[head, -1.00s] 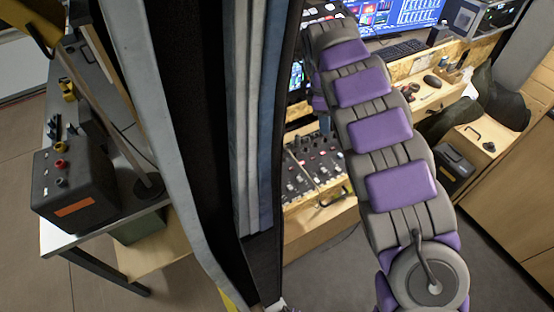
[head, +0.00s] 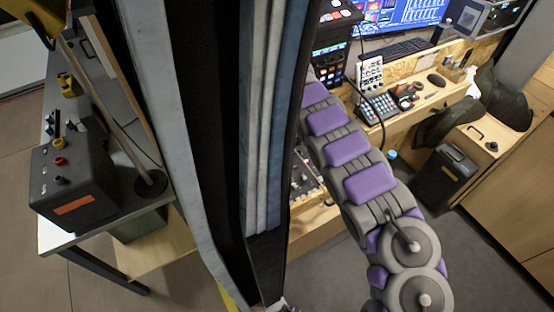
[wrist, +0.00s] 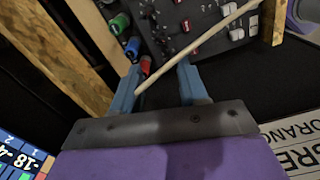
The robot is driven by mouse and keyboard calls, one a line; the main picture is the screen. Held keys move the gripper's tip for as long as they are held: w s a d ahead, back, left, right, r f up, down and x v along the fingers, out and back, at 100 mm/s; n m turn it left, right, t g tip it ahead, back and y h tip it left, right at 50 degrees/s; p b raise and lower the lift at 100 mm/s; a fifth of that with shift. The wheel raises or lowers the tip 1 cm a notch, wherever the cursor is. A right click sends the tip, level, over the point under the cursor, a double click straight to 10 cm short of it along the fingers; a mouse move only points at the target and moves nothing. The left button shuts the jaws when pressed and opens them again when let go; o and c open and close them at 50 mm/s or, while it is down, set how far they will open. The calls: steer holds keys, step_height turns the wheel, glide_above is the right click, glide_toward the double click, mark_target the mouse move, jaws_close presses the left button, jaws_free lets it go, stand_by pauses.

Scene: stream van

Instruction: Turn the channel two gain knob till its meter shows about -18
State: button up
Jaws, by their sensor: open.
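In the wrist view my gripper (wrist: 158,68) is open, its two blue fingers over the near edge of a dark mixer panel (wrist: 205,15). A red knob (wrist: 145,66) is close to the left fingertip; I cannot tell whether they touch. A blue knob (wrist: 132,46) and a green knob (wrist: 120,22) stand in line beyond it. Which one is the channel two gain knob I cannot tell. A meter screen (wrist: 22,155) at lower left shows tilted figures, including -18 and a partly cut one starting -4. In the head view the mixer (head: 304,175) is mostly hidden, and my gripper is hidden.
A pale rod (wrist: 205,38) crosses over the panel and between my fingers. A wooden strip (wrist: 65,55) runs along the left. In the head view a curtain (head: 205,150) hangs left of my arm, and a keypad (head: 378,108) lies on the wooden desk beyond.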

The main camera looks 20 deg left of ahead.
steer(key=f, duration=0.3)
steer(key=d+f+b, duration=0.1)
steer(key=f, duration=0.2)
steer(key=f+b, duration=0.1)
steer(key=f, duration=0.2)
steer(key=shift+d+f, duration=0.15)
steer(key=shift+f, duration=0.05)
steer(key=shift+a+f+b, duration=0.2)
steer(key=shift+f+b, duration=0.15)
steer(key=shift+f, duration=0.3)
steer(key=shift+a+f, duration=0.3)
steer(key=shift+a, duration=0.35)
steer(key=shift+d+r, duration=0.2)
steer(key=shift+d, duration=0.45)
steer(key=c, duration=0.4)
steer(key=shift+a, duration=0.1)
steer(key=c, duration=0.3)
steer(key=shift+a, duration=0.2)
jaws_close()
